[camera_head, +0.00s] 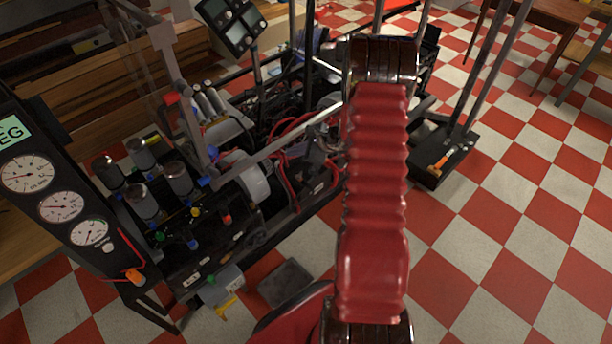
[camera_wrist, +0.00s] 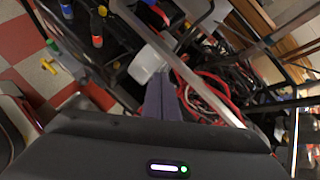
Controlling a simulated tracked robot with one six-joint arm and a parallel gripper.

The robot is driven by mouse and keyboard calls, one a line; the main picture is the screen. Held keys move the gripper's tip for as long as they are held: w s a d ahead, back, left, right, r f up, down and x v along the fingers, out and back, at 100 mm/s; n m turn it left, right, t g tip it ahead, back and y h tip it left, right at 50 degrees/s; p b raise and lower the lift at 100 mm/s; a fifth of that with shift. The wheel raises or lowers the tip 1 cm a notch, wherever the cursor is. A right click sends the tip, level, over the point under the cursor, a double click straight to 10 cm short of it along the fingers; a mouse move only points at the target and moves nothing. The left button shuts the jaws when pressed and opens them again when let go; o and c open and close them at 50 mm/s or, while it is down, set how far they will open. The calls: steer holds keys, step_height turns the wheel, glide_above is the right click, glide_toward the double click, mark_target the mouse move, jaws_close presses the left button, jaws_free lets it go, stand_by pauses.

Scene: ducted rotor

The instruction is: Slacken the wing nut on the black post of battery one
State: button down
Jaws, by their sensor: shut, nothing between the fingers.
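My gripper (camera_wrist: 160,82) shows in the wrist view as two grey-purple fingers pressed together, with nothing between them. Its tips are in front of the machine, just below a white rounded container (camera_wrist: 148,64) and left of a bundle of red and black cables (camera_wrist: 205,88). In the head view my red ribbed arm covers the middle right, and I cannot make out the fingers for sure. I cannot pick out battery one, its black post or the wing nut in either view; they are hidden or too small to tell.
A dark machine frame with red cables (camera_head: 292,130) fills the middle of the head view. A gauge panel (camera_head: 62,205) and several metal cylinders (camera_head: 178,180) stand at left. A slanting metal bar (camera_wrist: 175,60) crosses close to my fingers.

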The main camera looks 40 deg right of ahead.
steer(key=s+d+f+m+h, duration=0.1)
steer(key=s+d+f+m, duration=0.1)
steer(key=f, duration=0.4)
steer(key=s+d+f+m+h, duration=0.1)
steer(key=s+d+f+m, duration=0.1)
steer(key=d+f, duration=0.3)
steer(key=s+d+f+m, duration=0.2)
steer(key=d+f+m, duration=0.2)
steer(key=f, duration=0.3)
steer(key=shift+t+h, duration=0.4)
steer(key=shift+w, duration=0.1)
glide_toward(299, 176)
step_height(299, 176, down, 3)
steer(key=d, duration=0.1)
steer(key=w, duration=0.3)
steer(key=shift+f, duration=0.4)
steer(key=shift+w+a, duration=0.1)
steer(key=shift+w, duration=0.55)
